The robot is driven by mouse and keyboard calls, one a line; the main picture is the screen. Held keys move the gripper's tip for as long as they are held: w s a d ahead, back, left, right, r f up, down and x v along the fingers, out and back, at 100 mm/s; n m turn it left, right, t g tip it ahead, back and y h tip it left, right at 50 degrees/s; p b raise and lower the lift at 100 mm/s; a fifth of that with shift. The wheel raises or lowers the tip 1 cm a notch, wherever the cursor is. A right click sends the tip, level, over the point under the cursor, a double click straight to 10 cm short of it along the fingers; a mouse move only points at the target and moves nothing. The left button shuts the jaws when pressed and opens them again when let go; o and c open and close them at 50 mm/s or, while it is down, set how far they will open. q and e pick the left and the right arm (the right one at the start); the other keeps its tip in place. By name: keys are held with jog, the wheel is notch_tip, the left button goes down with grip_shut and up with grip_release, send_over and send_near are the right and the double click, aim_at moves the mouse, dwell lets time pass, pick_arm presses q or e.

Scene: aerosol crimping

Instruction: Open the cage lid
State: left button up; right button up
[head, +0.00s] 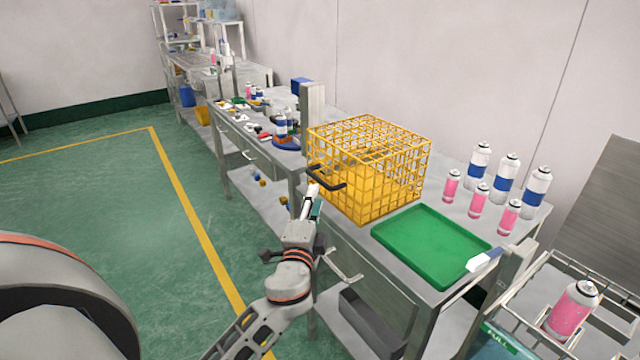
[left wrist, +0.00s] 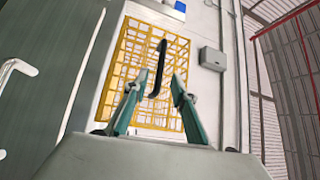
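The yellow wire cage (head: 385,170) stands on the metal workbench, and its lid (head: 370,135) appears closed, lying flat on top. A black handle (head: 326,178) sticks out from the upper part of its front left side. My left gripper (head: 313,200) is just below and in front of this handle. In the left wrist view my left gripper (left wrist: 158,80) is open, and the black handle (left wrist: 157,70) appears between its two teal fingers, with the cage (left wrist: 120,65) behind. I cannot tell whether the fingers touch the handle. My right gripper is not in view.
A green tray (head: 430,245) lies right of the cage on the workbench. Several pink cans (head: 478,200) and white-and-blue cans (head: 507,178) stand behind it. A pink can (head: 572,310) sits in a wire rack at lower right. Open floor (head: 100,210) lies left.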

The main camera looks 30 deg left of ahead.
aim_at(320, 179)
pick_arm(q)
jog(key=x, duration=0.7)
jog(key=shift+w+r, duration=0.1)
jog(key=shift+w, duration=0.3)
grip_shut()
